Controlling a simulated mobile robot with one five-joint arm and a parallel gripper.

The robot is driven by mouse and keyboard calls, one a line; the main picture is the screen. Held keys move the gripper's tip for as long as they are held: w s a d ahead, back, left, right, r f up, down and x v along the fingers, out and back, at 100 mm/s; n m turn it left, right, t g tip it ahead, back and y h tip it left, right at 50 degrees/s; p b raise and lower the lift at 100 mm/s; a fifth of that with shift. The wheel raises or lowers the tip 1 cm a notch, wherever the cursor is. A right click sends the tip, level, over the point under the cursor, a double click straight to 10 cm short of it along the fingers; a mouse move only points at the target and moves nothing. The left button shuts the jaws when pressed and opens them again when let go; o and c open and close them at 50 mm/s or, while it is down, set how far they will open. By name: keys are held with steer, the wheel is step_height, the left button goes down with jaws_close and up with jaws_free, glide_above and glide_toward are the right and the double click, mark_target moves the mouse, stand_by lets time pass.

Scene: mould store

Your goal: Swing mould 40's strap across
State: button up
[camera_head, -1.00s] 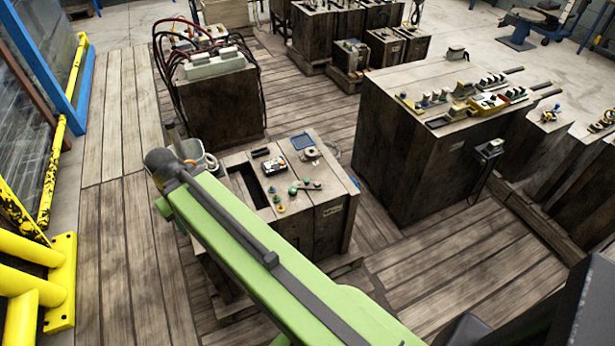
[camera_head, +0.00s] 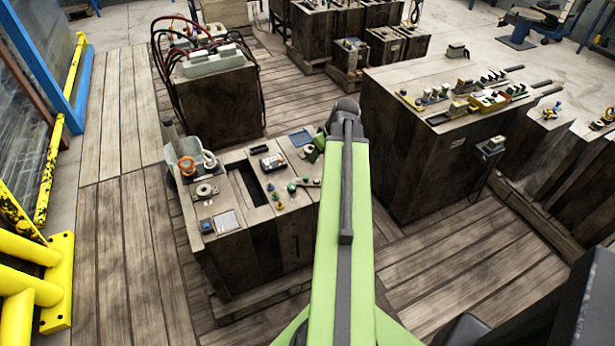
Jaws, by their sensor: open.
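The nearest mould block (camera_head: 240,262) is dark and wood-textured, and stands on a pallet left of my arm. No number 40 is legible on any block. A short bar with green knobs (camera_head: 299,185) lies on its top near my arm; I cannot tell whether it is the strap. My green arm reaches forward over the block's right side and ends in a dark joint. My gripper is not visible; the arm hides what lies below its end.
A larger block (camera_head: 425,160) with yellow and black fittings stands to the right. A block with dark hoses (camera_head: 220,100) stands behind left. Yellow rails (camera_head: 58,275) line the left edge. Plank floor is free at left (camera_head: 130,240) and front right.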

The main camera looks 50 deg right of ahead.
mark_target(306, 177)
steer(key=b+x, duration=1.6)
steer(key=x, duration=0.1)
steer(key=shift+a+f, duration=0.1)
steer(key=shift+f, duration=0.2)
steer(key=shift+r, duration=0.1)
jaws_close()
stand_by(0.4)
